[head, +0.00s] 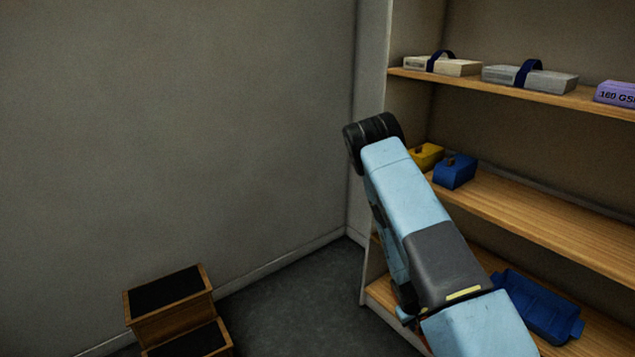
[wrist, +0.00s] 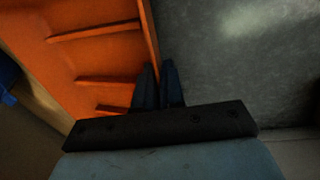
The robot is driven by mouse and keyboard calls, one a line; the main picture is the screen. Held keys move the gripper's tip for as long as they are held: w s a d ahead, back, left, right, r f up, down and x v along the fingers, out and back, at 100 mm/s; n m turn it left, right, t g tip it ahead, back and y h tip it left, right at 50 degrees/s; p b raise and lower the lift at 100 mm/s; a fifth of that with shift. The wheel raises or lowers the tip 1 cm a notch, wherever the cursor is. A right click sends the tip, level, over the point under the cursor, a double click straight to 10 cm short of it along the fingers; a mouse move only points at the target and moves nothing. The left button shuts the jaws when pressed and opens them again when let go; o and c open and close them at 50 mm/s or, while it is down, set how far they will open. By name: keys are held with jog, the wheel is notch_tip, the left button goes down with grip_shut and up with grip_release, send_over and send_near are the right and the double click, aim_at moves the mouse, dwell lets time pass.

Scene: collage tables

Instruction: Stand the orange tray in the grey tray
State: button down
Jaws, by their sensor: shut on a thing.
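In the wrist view, my gripper (wrist: 158,88) is shut on the rim of the orange tray (wrist: 98,45). The tray extends up and to the left from the fingers, with several raised ribs showing on its face. Its far end runs out of the picture. The head view shows my blue arm, but neither the gripper nor the orange tray. No grey tray can be made out for certain in either view.
In the head view, a wooden shelf unit (head: 520,216) on the right holds strapped boxes (head: 530,79), a yellow box (head: 427,156), a blue box (head: 455,171) and a blue tray (head: 540,308) low down. A wooden step (head: 170,322) stands at lower left. Some dark floor (head: 290,290) is clear.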

jog(key=w+a+r+m, duration=0.1)
jog(key=w+a+r, duration=0.1)
jog(key=r, duration=0.4)
jog(key=w+a+r+m, duration=0.1)
jog(key=w+a+r, duration=0.2)
jog(key=w+r, duration=0.2)
jog(key=w+a+r+m+g, duration=0.1)
jog(key=w+a+r, duration=0.1)
jog(key=r, duration=0.6)
jog(key=shift+w+a+r+m, duration=0.3)
jog(key=shift+w+a, duration=0.1)
jog(key=shift+w, duration=0.25)
